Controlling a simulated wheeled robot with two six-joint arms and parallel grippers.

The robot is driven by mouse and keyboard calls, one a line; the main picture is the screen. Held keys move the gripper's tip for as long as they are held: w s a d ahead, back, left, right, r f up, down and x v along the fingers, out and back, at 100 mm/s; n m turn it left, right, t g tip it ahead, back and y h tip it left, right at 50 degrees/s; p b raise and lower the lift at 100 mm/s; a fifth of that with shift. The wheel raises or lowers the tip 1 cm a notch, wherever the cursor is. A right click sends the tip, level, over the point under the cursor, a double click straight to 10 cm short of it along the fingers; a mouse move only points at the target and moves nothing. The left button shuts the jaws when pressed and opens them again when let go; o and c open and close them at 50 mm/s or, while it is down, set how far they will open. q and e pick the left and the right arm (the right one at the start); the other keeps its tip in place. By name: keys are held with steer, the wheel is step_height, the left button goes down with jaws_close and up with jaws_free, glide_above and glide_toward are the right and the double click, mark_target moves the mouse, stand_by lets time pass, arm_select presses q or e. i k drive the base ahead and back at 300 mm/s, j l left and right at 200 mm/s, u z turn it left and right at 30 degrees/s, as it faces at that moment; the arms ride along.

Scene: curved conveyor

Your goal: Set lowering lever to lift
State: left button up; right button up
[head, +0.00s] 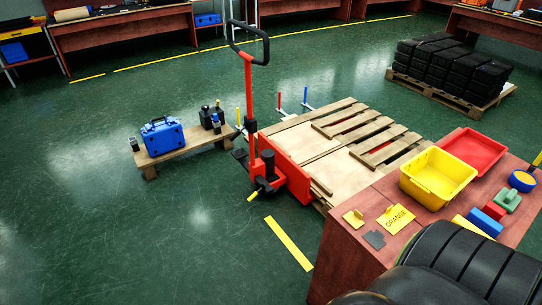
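A red pallet jack (293,178) stands in the middle, with its front at a wooden pallet (318,140). Its red upright shaft (249,90) rises to a black loop handle (264,48). A lowering lever cannot be made out clearly; it may be too small to see on the handle. Black pump parts (267,165) sit low at the jack's base, with a small yellow piece (252,196) near them. Neither of my grippers shows in the head view, so where they are relative to the jack cannot be seen.
A low wooden bench (178,152) with a blue case (161,137) stands left of the jack. A reddish table (350,245) with yellow and red bins is at right. Green floor is open at front left.

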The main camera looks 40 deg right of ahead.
mark_target(250, 199)
steer(key=i+z, duration=0.25)
steer(key=i, duration=0.3)
steer(key=i+j+z, duration=0.25)
steer(key=i, duration=0.3)
steer(key=i+j+z, duration=0.1)
steer(key=i+z, duration=0.15)
steer(key=i, duration=0.35)
